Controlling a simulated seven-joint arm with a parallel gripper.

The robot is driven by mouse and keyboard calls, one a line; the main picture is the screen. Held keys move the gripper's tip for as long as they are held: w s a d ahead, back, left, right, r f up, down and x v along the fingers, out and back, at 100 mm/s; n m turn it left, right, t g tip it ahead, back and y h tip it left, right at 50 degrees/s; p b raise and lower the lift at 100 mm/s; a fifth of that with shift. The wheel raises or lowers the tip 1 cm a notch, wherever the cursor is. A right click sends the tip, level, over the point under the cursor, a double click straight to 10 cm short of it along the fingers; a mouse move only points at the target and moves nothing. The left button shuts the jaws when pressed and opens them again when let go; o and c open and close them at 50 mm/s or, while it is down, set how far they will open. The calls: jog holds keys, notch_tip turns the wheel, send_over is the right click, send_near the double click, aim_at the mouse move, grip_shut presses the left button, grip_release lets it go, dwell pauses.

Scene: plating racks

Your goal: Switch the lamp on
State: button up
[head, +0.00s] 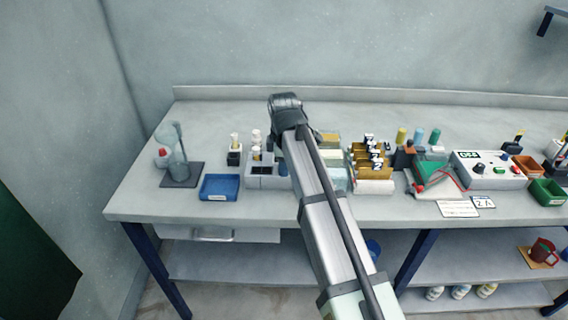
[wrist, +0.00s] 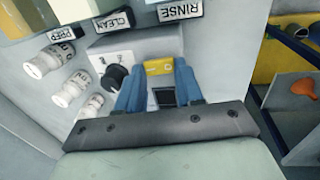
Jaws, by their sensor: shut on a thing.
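No lamp can be made out for certain. In the wrist view a light grey box (wrist: 120,46) carries a black knob (wrist: 116,76) and a yellow label (wrist: 158,68). The two blue fingers of my gripper (wrist: 160,75) stand on either side of a grey block with a dark square (wrist: 164,97), and they are shut on it. The knob is just left of the left finger. Where the fingers touch is partly hidden. In the head view my wrist hides the fingers and this box.
White jars (wrist: 70,88) stand left of the box, near label plates reading PREP, CLEAN and RINSE. On the bench (head: 235,112) are a blue tray (head: 220,187), a bottle rack (head: 372,172) and a control box (head: 490,170). The back strip of the bench is clear.

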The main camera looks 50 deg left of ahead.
jog(key=shift+w+a+g+h, duration=0.2)
jog(key=shift+a+g+h, duration=0.15)
jog(key=shift+g+h, duration=0.55)
jog(key=shift+d, duration=0.1)
jog(key=o, duration=1)
jog(key=shift+o, duration=0.2)
jog(key=shift+r, duration=0.1)
notch_tip(320, 180, up, 14)
jog(key=shift+w+a+f, duration=0.2)
jog(key=shift+w+a, duration=0.15)
